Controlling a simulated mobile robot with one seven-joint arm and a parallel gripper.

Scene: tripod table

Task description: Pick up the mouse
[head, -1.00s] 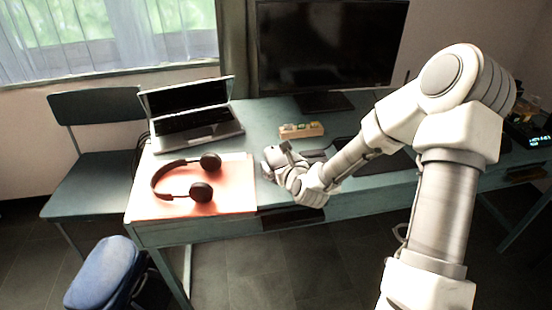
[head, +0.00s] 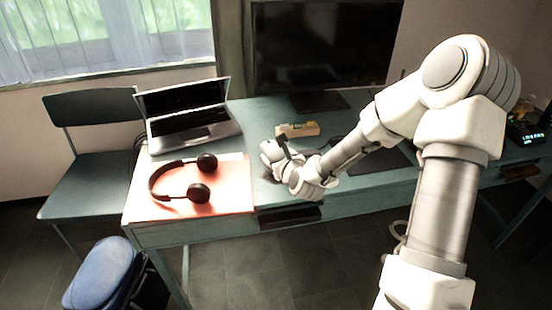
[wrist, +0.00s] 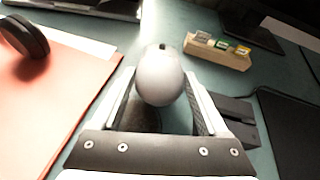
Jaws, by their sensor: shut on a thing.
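The mouse (wrist: 160,78) is a smooth grey rounded shape between my gripper's two fingers in the wrist view. My gripper (wrist: 160,100) is shut on it, with one finger along each side. A dark shadow falls on the desk under the mouse, so it seems to be off the surface, though I cannot tell how high. In the head view my gripper (head: 272,158) is over the desk, just right of the orange-red sheet, and the mouse cannot be made out clearly there.
Headphones (head: 186,180) lie on the red sheet (head: 232,198) to the left, with an open laptop (head: 190,128) behind. A wooden block holder (head: 298,130) stands behind my gripper, before the monitor (head: 325,45). A dark mat (wrist: 290,130) lies to the right. A chair (head: 90,185) is at the left.

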